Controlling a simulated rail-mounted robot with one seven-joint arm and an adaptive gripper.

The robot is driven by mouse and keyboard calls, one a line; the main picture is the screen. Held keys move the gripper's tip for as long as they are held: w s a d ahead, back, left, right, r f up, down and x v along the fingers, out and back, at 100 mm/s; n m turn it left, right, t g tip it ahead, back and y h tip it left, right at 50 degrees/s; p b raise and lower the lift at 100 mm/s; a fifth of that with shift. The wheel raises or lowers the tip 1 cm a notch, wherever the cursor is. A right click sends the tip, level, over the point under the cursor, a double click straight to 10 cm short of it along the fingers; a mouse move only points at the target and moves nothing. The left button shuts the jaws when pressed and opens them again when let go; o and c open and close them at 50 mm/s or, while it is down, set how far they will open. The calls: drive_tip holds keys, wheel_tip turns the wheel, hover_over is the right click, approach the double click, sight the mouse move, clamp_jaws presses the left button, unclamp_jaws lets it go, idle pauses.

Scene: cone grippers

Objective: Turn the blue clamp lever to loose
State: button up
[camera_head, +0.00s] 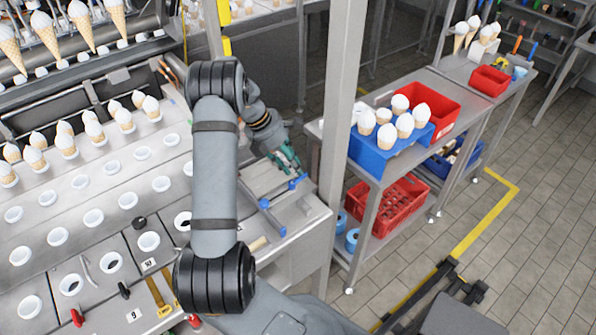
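The blue clamp (272,217) lies on the grey metal bench top at the right end of the machine. My gripper (288,164), with teal fingers, hangs over the bench above the blue pieces in the picture. Its fingers look apart with nothing visible between them. It seems close to the upper blue piece; contact cannot be told.
A grey upright post (342,100) stands just right of the bench. Beyond it is a cart with a blue crate (372,156) of white-topped cones and red crates (436,106). White cups and cones fill the machine at left. Tiled floor is open at right.

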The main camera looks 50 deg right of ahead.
sight(299, 180)
drive_tip(key=shift+x, duration=1.95)
drive_tip(key=shift+a, duration=0.1)
drive_tip(key=shift+c, duration=0.4)
clamp_jaws()
